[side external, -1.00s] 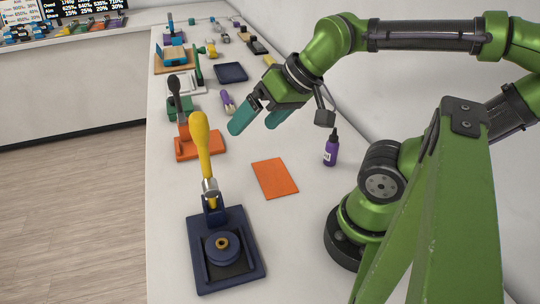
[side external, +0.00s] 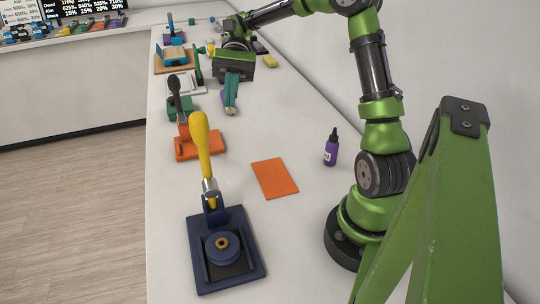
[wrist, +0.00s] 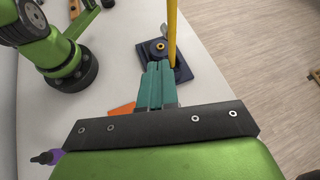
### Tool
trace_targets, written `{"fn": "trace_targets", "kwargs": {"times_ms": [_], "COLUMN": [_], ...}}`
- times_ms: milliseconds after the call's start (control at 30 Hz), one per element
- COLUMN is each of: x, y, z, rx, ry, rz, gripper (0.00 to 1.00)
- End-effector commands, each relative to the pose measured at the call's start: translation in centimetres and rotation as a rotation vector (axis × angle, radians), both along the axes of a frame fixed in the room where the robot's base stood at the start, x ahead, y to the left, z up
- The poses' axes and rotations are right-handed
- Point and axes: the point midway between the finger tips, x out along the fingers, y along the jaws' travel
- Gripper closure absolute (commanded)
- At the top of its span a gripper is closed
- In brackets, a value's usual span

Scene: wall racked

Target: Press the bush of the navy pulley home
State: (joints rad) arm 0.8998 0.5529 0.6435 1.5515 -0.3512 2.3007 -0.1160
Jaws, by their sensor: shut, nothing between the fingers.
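The navy pulley (side external: 223,247) lies flat in the navy press (side external: 256,270) at the front of the bench. Its brass bush (side external: 222,243) shows at the centre; how deep it sits I cannot tell. The press's yellow lever (side external: 201,145) stands upright behind the pulley. The wrist view shows the pulley (wrist: 158,51), the bush (wrist: 160,46) and part of the lever (wrist: 172,28) beyond my fingertips. My gripper (side external: 231,109), with teal fingers together and empty, is above the bench, well behind the press. Its closed fingers also show in the wrist view (wrist: 158,66).
An orange press (side external: 200,147) with a dark lever stands behind the navy one. An orange mat (side external: 275,178) lies flat to the right, with a purple bottle (side external: 330,150) beyond. Several items crowd the far bench. The bench around the mat is clear.

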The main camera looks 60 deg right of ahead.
Motion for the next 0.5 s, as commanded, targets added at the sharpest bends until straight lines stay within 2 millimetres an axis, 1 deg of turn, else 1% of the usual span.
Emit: {"fn": "trace_targets", "kwargs": {"times_ms": [33,100,200,333,433,500], "x": [0.7,1.2,1.4,1.3,1.0,0.7], "y": [-0.5,-0.4,0.0,0.3,1.0,1.9], "z": [1.4,3.5,6.0,7.1,7.2,7.0], "rx": [0.079,0.153,0.207,0.245,0.250,0.248], "ry": [0.042,0.091,0.141,0.190,0.197,0.196], "rz": [-0.024,-0.034,-0.046,-0.056,-0.054,-0.053], "gripper": [1.00,1.00,1.00,1.00,1.00,1.00]}}
